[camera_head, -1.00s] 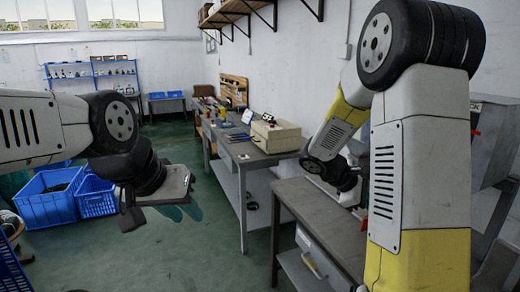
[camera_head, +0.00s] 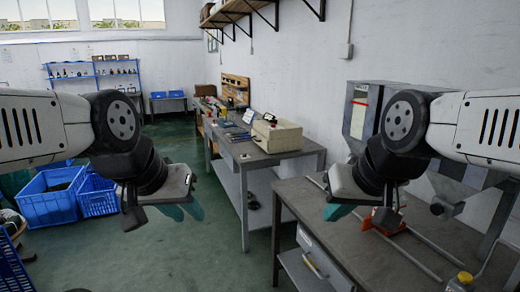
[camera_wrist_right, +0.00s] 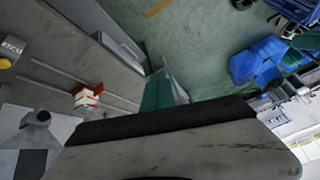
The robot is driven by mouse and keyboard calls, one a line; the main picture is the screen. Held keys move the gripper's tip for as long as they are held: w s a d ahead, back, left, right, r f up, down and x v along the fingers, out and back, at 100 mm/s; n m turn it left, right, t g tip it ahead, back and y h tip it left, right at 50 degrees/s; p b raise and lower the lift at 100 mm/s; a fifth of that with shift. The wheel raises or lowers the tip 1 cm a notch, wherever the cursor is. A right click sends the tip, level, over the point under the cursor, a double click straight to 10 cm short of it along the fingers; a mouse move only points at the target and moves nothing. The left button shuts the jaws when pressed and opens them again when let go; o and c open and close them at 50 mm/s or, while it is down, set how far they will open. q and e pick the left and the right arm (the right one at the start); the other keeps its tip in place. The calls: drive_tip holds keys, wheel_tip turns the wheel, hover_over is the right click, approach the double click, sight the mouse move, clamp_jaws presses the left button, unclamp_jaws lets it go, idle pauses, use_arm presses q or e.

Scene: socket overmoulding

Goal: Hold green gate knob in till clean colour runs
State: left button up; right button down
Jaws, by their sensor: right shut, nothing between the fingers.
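I cannot make out a green gate knob in either view. My right gripper (camera_head: 338,211) is shut and empty, raised near the left edge of the right bench (camera_head: 300,195). Its teal fingers (camera_wrist_right: 160,92) lie together in the right wrist view. My left gripper (camera_head: 183,211) hangs over open floor at the left, its teal fingertips pointing down; its opening is unclear.
An orange part (camera_head: 388,222) sits by two rails (camera_head: 420,262) on the right bench, partly behind my right gripper. A grey cabinet (camera_head: 357,110) stands behind. A beige box (camera_head: 276,136) is on the far bench. Blue crates (camera_head: 48,208) stand on the floor at left.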

drive_tip(key=shift+f, duration=0.1)
idle(0.3)
drive_tip(key=w+d+f+n+g+h, duration=0.3)
drive_tip(key=w+d+f+n+h, duration=0.2)
drive_tip(key=w+d, duration=0.25)
drive_tip(key=w+d+f+n+g+h, duration=0.4)
drive_tip(key=w+d+f+n+h, duration=0.15)
drive_tip(key=d, duration=0.35)
drive_tip(key=w+f+n+t+h, duration=0.2)
drive_tip(key=w+n+t+h, duration=0.1)
drive_tip(key=w, duration=0.6)
drive_tip(key=w+f+n+t+h, duration=0.2)
drive_tip(key=w+n+t+h, duration=0.2)
drive_tip(key=w+n, duration=0.4)
drive_tip(key=shift+w+a+f+t+h, duration=0.15)
drive_tip(key=shift+w+a+t+h, duration=0.2)
drive_tip(key=shift+w+h, duration=0.45)
drive_tip(key=shift+w+d, duration=0.15)
drive_tip(key=shift+w, duration=0.05)
drive_tip(key=x, duration=1.3)
drive_tip(key=shift+d, duration=0.4)
drive_tip(key=shift+w+f, duration=0.1)
drive_tip(key=shift+f, duration=0.05)
